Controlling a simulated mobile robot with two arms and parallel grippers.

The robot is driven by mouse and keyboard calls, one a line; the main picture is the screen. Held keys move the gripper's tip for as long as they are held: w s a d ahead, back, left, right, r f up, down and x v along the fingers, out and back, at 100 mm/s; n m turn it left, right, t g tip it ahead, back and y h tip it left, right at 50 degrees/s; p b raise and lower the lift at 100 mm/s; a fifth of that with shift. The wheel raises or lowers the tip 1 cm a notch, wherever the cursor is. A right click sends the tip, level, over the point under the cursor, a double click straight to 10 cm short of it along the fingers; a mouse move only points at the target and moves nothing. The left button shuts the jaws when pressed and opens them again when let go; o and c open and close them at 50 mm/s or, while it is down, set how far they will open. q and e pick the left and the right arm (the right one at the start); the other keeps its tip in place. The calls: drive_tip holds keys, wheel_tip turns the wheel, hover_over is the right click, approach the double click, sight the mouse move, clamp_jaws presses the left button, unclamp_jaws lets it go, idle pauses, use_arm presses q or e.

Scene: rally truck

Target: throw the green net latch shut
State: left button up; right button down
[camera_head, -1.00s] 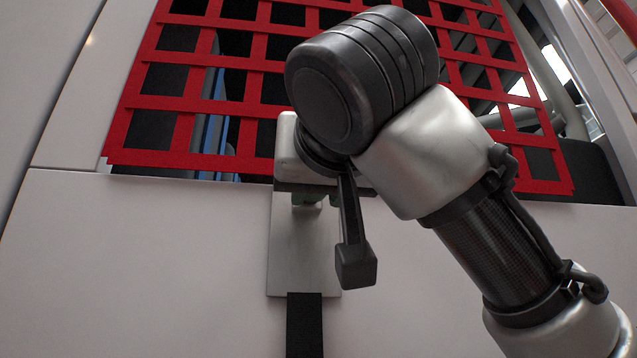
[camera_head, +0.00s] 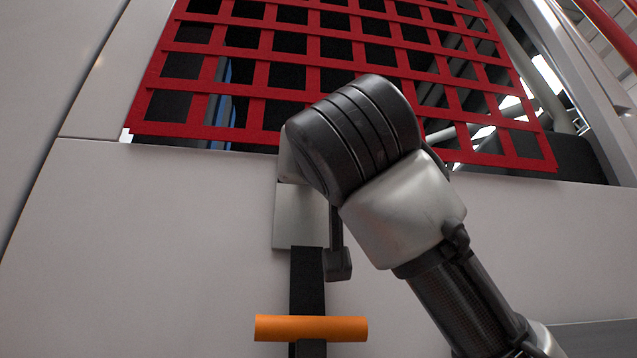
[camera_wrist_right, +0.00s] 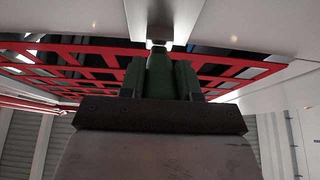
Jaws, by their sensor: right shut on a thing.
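The green latch (camera_wrist_right: 158,84) shows in the right wrist view, at the middle, above a dark bolted bar. In the head view it is hidden behind my right wrist. My right gripper (camera_wrist_right: 159,68) is shut on it; the fingers and latch are hard to tell apart. The metal latch plate (camera_head: 291,218) on the pale panel is partly covered by my right wrist, which is in front of it. The red net (camera_head: 205,133) hangs across the window opening above. My left gripper is not in view.
A black strap (camera_head: 306,290) runs down from the plate, with an orange bar (camera_head: 311,328) across it. The pale body panel (camera_head: 150,250) to the left is clear. Pale tubes stand behind the net at the right.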

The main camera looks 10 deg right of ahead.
drive_tip(key=shift+w+f+t+b, duration=0.55)
drive_tip(key=shift+f+t+b, duration=0.1)
drive_tip(key=shift+t+b, duration=0.4)
drive_tip(key=c, duration=0.8)
unclamp_jaws()
drive_tip(key=shift+s+r, duration=0.1)
drive_tip(key=b+v, duration=0.6)
drive_tip(key=v, duration=0.4)
drive_tip(key=shift+s+f, duration=0.25)
drive_tip(key=shift+s, duration=0.1)
